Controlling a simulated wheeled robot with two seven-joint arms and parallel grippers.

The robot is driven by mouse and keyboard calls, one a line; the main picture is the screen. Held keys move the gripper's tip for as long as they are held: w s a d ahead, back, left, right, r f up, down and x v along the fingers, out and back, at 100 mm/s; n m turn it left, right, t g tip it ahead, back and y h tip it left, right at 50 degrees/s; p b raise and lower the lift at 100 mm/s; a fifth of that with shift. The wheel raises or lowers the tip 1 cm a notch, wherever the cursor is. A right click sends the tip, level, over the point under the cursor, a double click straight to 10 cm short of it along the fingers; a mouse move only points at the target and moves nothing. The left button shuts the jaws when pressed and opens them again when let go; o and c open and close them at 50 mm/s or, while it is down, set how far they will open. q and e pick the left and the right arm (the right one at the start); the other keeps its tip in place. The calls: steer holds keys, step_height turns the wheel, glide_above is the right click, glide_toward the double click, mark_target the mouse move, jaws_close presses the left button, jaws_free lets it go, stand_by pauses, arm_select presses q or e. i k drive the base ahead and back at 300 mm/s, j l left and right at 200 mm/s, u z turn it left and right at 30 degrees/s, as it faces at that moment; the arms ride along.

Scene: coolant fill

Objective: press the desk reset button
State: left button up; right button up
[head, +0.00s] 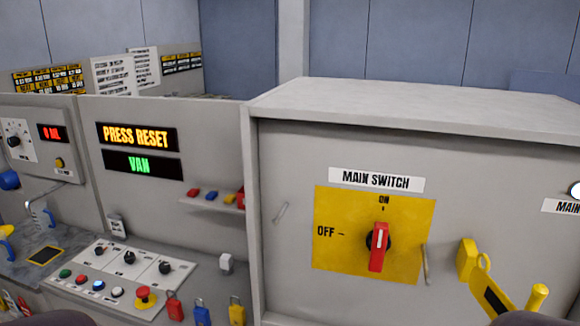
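The desk panel (134,262) at lower left carries a row of small buttons: a green one (65,273), a red one (82,279), a blue-white one (99,285) that looks lit, and a white one (117,291). A red mushroom button (145,294) on a yellow base stands at the row's right end. The labels are too small to read, so I cannot tell which is the reset button. The display (137,136) above reads "PRESS RESET", and one below it (142,164) reads "VAN" in green. Neither gripper shows.
A large grey cabinet (470,155) fills the right, with a red main switch handle (378,247) standing vertical under "ON". Red (175,307), blue (203,314) and yellow (237,312) padlocks hang along the desk front. A small shelf (215,202) holds small coloured items.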

mark_target(98, 285)
steer(key=u, duration=1.3)
